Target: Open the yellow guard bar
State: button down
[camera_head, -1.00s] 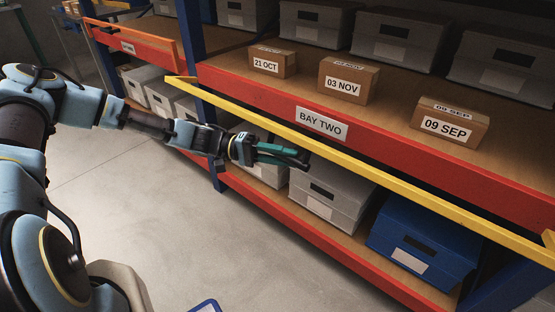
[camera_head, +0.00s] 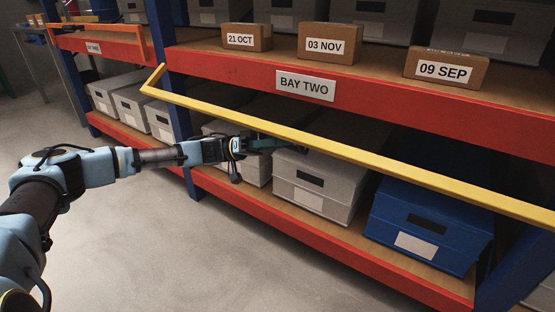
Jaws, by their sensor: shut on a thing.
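The yellow guard bar (camera_head: 345,151) runs slantwise across the front of bay two, below the red shelf edge and apart from it. Its bent left end is near the blue upright, and its right part runs out of the picture. My gripper (camera_head: 286,144) is at the bar's underside, left of its middle, and is shut on it. The bar hides part of the fingertips, so the exact grip is hard to see.
Cartons marked 21 OCT (camera_head: 246,37), 03 NOV (camera_head: 328,43) and 09 SEP (camera_head: 445,68) stand on the upper shelf. Grey bins (camera_head: 315,180) and a blue bin (camera_head: 428,225) sit on the lower shelf behind the bar. The floor in front is clear.

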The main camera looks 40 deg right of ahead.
jog(key=shift+w+d+f+m+g+y+b, duration=0.2)
jog(key=shift+d+f+m+g+y+b, duration=0.1)
jog(key=shift+d+m+b, duration=0.5)
jog(key=shift+w+d+f+m+g+y+b, duration=0.25)
jog(key=shift+d+m+b, duration=0.2)
jog(key=shift+m+b, duration=0.55)
jog(key=shift+r, duration=0.1)
jog(key=c, duration=0.7)
grip_release()
jog(key=shift+s, duration=0.1)
jog(key=p+v, duration=0.1)
jog(key=v, duration=0.9)
jog(key=shift+w+a+f, duration=0.1)
jog(key=shift+w+f, duration=0.15)
jog(key=shift+w, duration=0.1)
